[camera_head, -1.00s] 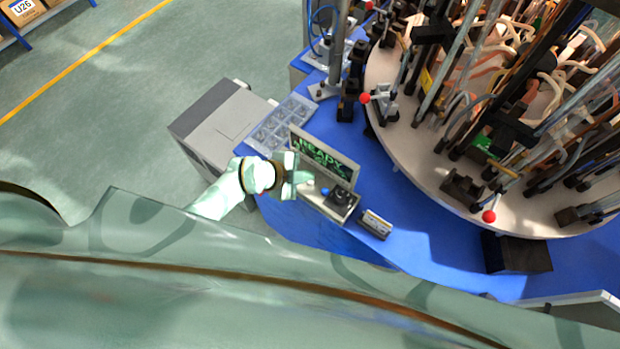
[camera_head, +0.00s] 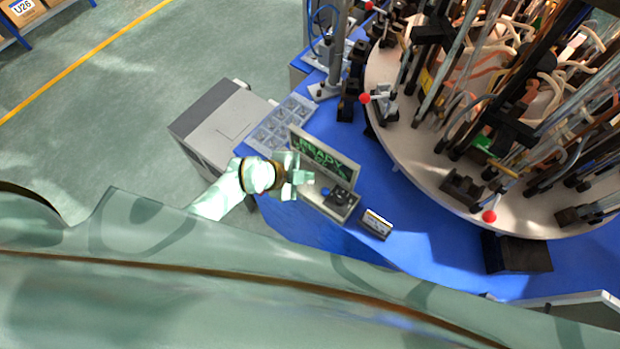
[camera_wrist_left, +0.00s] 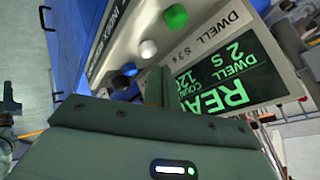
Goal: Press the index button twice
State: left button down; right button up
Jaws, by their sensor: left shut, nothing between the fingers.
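The control box (camera_head: 328,205) stands on the blue bench, with a lit screen (camera_head: 325,157) reading READY. In the left wrist view the box has a green button (camera_wrist_left: 175,16), a white button (camera_wrist_left: 148,48) and a blue button (camera_wrist_left: 129,69). Lettering that looks like INDEX (camera_wrist_left: 117,20) is on its panel; which button it names is unclear. My left gripper (camera_head: 303,177) is shut and empty, over the left end of the box. Its fingers (camera_wrist_left: 157,88) show close to the white and blue buttons; I cannot tell whether they touch anything.
A round carousel (camera_head: 395,150) crowded with glass tubes and clamps fills the right. A compartment tray (camera_head: 283,122) lies behind the box. A small labelled device (camera_head: 376,223) sits to its right. A grey cabinet (camera_head: 215,120) stands left of the bench.

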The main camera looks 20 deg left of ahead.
pick_arm(q)
jog(key=shift+f, duration=0.2)
jog(key=shift+f, duration=0.2)
